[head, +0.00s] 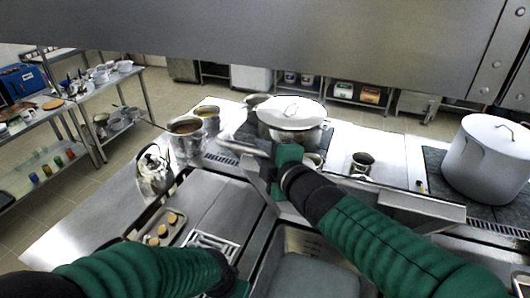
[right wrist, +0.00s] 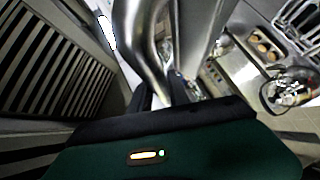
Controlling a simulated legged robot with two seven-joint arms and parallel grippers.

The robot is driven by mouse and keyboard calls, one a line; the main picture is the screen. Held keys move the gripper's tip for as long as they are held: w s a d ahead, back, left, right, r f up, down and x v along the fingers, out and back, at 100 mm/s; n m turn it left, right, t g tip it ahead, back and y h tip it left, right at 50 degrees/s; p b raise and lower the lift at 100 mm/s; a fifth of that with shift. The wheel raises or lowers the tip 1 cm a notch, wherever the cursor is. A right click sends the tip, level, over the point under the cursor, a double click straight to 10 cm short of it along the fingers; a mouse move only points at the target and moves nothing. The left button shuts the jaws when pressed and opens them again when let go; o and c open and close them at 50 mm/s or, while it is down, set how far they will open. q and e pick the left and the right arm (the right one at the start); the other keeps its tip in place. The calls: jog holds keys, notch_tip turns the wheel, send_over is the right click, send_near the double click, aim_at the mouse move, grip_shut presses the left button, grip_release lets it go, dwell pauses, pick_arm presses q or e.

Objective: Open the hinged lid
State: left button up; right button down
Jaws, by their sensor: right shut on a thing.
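A steel lid-like panel (head: 420,205) crosses behind my right forearm, with its edge seen at a slant above the counter. Most of it is hidden by my arm. My right gripper (head: 265,160) is at the panel's left end, beside a bright metal bar (head: 240,147). In the right wrist view, my right gripper (right wrist: 165,98) is shut on a curved, polished metal handle (right wrist: 145,45). The hinge is not clear in either view. My left arm comes in low at the left; its gripper end (head: 238,286) is near the bottom edge, with its fingers hidden.
A lidded pot (head: 290,115) stands just beyond my right gripper, and a large stockpot (head: 485,165) stands at the right. Open pots (head: 186,138) stand at the left. A tray of round pieces (head: 160,232) lies near my left arm. A steel hood (head: 250,35) hangs above.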

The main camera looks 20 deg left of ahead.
jog(key=shift+f, duration=0.25)
jog(key=c, duration=1.3)
grip_release()
jog(key=shift+o, duration=0.2)
jog(key=shift+w+a, duration=0.1)
jog(key=shift+w, duration=0.15)
